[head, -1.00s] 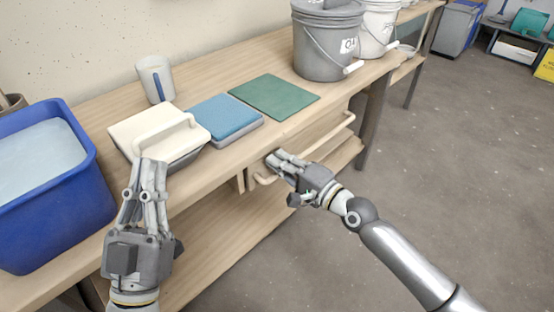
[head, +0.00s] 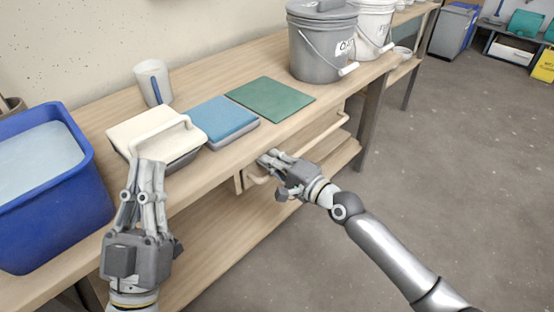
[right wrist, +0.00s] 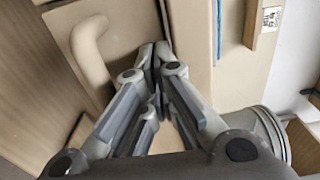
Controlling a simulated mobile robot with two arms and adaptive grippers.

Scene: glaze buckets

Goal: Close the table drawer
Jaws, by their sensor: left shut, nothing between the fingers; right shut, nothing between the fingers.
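The table drawer (head: 312,132) is under the front edge of the wooden table (head: 215,172), with a pale bar handle (head: 327,134) along its front. I cannot tell exactly how far out the drawer stands. My right gripper (head: 268,157) is shut and empty, its fingertips at the drawer front near the handle's left end. In the right wrist view the closed fingertips (right wrist: 154,48) are beside the curved handle (right wrist: 90,50), by the drawer's top edge; contact is hard to tell. My left gripper (head: 150,165) is shut and empty, in front of a cream-handled block.
On the table are a blue tub (head: 45,185), the cream-handled block (head: 150,128), a white cup (head: 153,82), a blue sponge-like block (head: 222,118), a green mat (head: 270,98) and buckets (head: 322,45). Open floor (head: 450,160) lies to the right.

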